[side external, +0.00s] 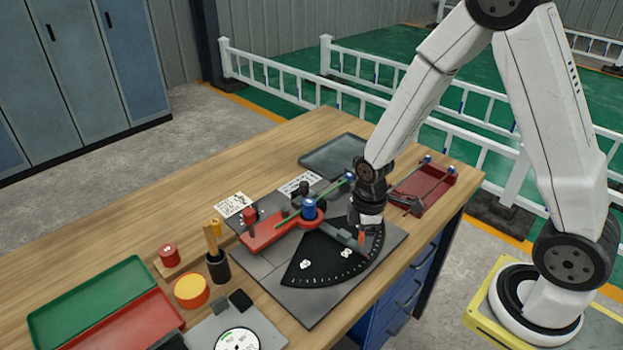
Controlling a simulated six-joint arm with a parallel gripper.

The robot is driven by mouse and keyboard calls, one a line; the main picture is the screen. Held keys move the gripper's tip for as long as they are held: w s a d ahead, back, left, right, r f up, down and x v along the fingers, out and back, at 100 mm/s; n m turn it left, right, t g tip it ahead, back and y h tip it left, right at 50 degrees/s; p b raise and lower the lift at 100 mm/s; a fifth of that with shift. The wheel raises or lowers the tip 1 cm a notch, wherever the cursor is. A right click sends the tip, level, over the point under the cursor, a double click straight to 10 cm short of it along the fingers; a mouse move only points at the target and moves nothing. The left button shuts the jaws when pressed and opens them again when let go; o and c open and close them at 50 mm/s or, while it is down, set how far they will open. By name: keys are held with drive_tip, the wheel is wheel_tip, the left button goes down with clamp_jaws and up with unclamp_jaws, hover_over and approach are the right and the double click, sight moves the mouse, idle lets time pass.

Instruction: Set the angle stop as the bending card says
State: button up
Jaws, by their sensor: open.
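The bending device has a black fan-shaped angle scale (325,262) with small white marks along its curved edge, on a grey base plate (388,252). A red lever (265,235) with a blue knob (309,207) sits at its pivot, and a green rod lies across it. A grey bar runs from the pivot toward a small orange piece (362,238), perhaps the angle stop. My gripper (368,232) is open, pointing down at this piece by the scale's right end; contact cannot be told. White printed cards (234,205) lie behind the device, their text unreadable.
A dark grey tray (333,154) and a dark red tray (425,186) with rods are at the back. Green (90,300) and red (130,325) trays, a tool cup (218,266) and a yellow-orange disc (191,290) stand at left. The table's right edge is close to my gripper.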

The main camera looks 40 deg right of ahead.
clamp_jaws()
idle(1.3)
